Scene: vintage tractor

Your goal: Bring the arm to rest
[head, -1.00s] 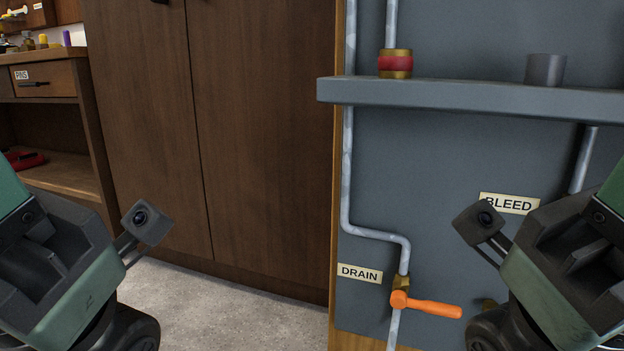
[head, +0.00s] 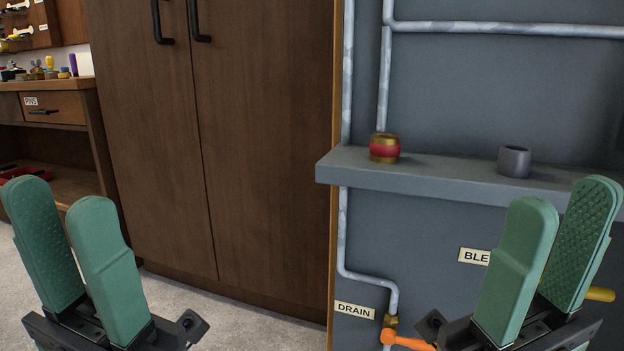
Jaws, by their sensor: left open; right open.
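My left gripper (head: 70,245) is at the lower left, its two green fingers pointing up and apart, with nothing between them. It is in front of the floor and the wooden shelf unit. My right gripper (head: 549,245) is at the lower right, also open and empty, its green fingers pointing up. It is in front of the grey panel and covers part of the BLEED label (head: 474,256). A yellow handle (head: 600,294) shows partly behind its right finger.
The grey panel has a ledge (head: 430,176) with a brass and red fitting (head: 384,148) and a grey cup (head: 514,161). Below are the DRAIN label (head: 355,310) and an orange valve handle (head: 412,343). A brown cabinet (head: 265,150) stands in the middle. Floor (head: 230,315) is clear between my grippers.

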